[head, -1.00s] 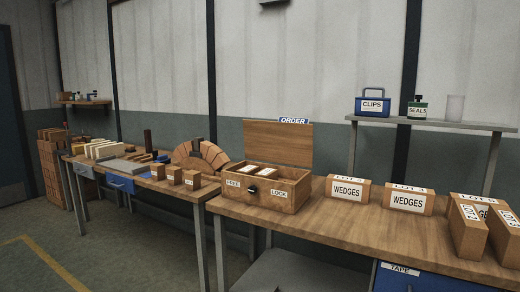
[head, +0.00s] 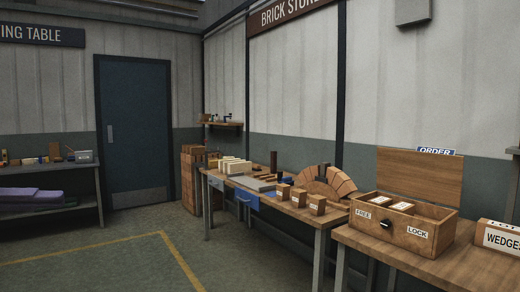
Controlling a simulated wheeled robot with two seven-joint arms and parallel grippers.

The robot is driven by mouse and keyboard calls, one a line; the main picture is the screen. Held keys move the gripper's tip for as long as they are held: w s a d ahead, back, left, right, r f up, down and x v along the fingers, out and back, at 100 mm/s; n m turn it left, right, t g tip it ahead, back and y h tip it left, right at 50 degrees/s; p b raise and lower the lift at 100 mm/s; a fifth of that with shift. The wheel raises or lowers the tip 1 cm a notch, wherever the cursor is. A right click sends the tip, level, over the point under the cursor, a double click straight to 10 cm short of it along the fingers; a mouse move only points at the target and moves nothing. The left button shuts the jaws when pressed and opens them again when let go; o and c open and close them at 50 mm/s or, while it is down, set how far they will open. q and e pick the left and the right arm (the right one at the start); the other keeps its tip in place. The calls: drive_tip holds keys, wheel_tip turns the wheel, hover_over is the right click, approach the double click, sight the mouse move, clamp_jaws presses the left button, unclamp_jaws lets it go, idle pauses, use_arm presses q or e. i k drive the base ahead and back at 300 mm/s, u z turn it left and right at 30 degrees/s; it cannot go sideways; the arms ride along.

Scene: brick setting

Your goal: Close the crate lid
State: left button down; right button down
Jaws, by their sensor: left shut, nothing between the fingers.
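The wooden crate (head: 404,238) stands on the workbench at the right of the head view. Its lid (head: 420,174) is open and stands upright along the back edge, with a blue ORDER tag (head: 436,151) at the top. Brick-like blocks with white tops (head: 401,206) lie inside the crate. A dark latch knob (head: 386,224) sits on the front between the FREE label (head: 363,213) and the LOCK label (head: 417,233). Its exact setting is too small to tell. Neither of my grippers shows in the head view.
A WEDGES box (head: 498,238) stands right of the crate on the same workbench (head: 440,268). Left of it, another table holds small blocks (head: 299,197) and a brick arch (head: 328,183). The floor (head: 130,250) at left is clear, with yellow lines.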

sight(432, 177)
drive_tip(key=i, duration=3)
drive_tip(key=z, duration=1.7)
drive_tip(key=i, duration=0.45)
drive_tip(key=z, duration=1.3)
